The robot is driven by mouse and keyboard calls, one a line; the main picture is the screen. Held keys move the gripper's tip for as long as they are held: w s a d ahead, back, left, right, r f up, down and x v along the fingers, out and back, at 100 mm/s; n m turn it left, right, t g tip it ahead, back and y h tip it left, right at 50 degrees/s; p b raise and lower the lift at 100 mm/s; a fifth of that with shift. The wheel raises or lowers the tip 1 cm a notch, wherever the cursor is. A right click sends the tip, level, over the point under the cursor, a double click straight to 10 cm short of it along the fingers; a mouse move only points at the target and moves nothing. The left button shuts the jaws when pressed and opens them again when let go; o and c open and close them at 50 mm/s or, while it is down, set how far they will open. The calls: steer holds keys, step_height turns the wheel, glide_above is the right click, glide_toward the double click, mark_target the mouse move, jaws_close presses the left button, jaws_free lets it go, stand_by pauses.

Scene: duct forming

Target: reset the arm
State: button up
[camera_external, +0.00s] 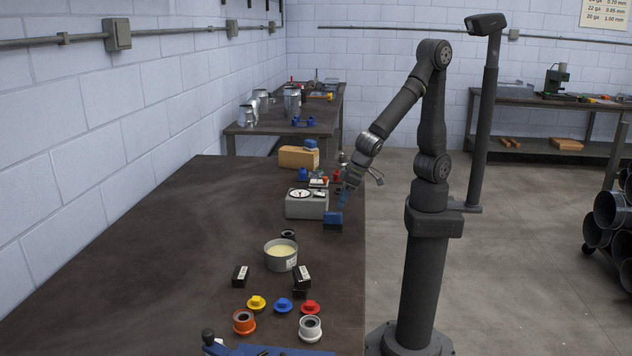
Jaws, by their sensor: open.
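My gripper (362,190) hangs over the right edge of the dark workbench (180,240), at the end of my bent arm. Its fingers are apart and I see nothing held between them. A blue block (333,220) sits on the bench just below and left of it. A grey box with a round white dial (306,204) stands left of the gripper. Small blue and red pieces lie behind that box, partly hidden by one another. The exact gap between the gripper and the bench edge is hard to tell.
A round tin with pale contents (281,256) stands mid-bench, with black blocks (240,276) near it. Coloured caps and rings (244,322) lie in front. A tan block (298,157) is at the back. The bench's left side is clear. A camera post (487,110) stands right of my arm.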

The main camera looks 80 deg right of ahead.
mark_target(331, 212)
steer(key=x, duration=1)
steer(key=shift+f, duration=0.25)
step_height(331, 212, up, 5)
steer(key=shift+f, duration=0.25)
steer(key=shift+d+r, duration=0.35)
steer(key=shift+d, duration=0.3)
steer(key=shift+a+f, duration=0.55)
steer(key=shift+a, duration=0.05)
step_height(331, 212, down, 4)
steer(key=shift+r, duration=0.15)
steer(key=shift+v, duration=4.8)
